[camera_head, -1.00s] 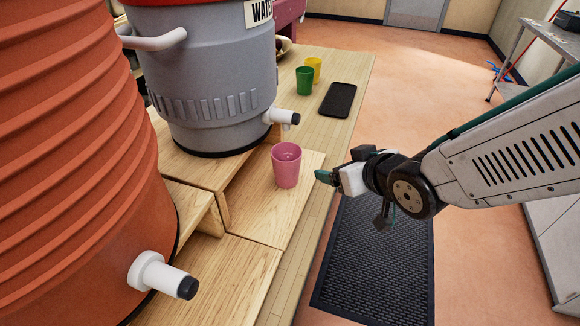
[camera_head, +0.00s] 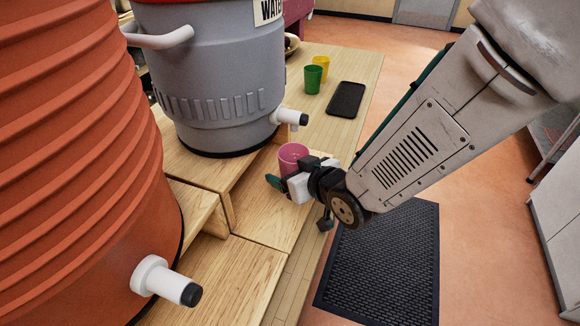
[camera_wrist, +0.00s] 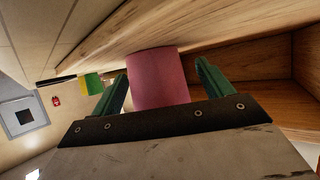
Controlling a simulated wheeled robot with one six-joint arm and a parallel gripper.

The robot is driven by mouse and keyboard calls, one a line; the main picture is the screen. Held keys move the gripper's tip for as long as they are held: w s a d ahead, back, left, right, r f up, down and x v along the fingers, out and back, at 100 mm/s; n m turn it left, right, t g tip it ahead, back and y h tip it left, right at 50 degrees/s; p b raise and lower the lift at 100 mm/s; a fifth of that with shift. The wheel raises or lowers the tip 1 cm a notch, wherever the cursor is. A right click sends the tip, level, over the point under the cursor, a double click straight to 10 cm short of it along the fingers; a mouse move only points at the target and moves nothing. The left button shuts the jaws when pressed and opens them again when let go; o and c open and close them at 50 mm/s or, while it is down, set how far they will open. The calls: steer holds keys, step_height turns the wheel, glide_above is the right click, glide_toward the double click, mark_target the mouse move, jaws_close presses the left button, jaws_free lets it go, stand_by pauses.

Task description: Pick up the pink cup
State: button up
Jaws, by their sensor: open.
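The pink cup (camera_head: 291,157) stands upright on the light wooden step below the grey water cooler's spigot. In the head view its lower part is hidden behind my gripper (camera_head: 287,183). In the wrist view the pink cup (camera_wrist: 158,78) sits between the two green fingers of my gripper (camera_wrist: 160,80). The fingers are open, one on each side of the cup. The left finger looks close to the cup's side and a small gap shows at the right finger. I cannot tell whether either finger touches.
The grey cooler (camera_head: 215,80) and its spigot (camera_head: 291,118) stand just behind the cup. An orange barrel (camera_head: 85,160) with a spigot (camera_head: 165,280) is at left. A green cup (camera_head: 312,78), a yellow cup (camera_head: 321,66) and a black tray (camera_head: 346,98) lie farther back.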

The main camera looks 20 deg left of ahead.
steer(key=shift+d, duration=0.1)
steer(key=c, duration=1.3)
steer(key=shift+o, duration=0.2)
steer(key=shift+r, duration=0.2)
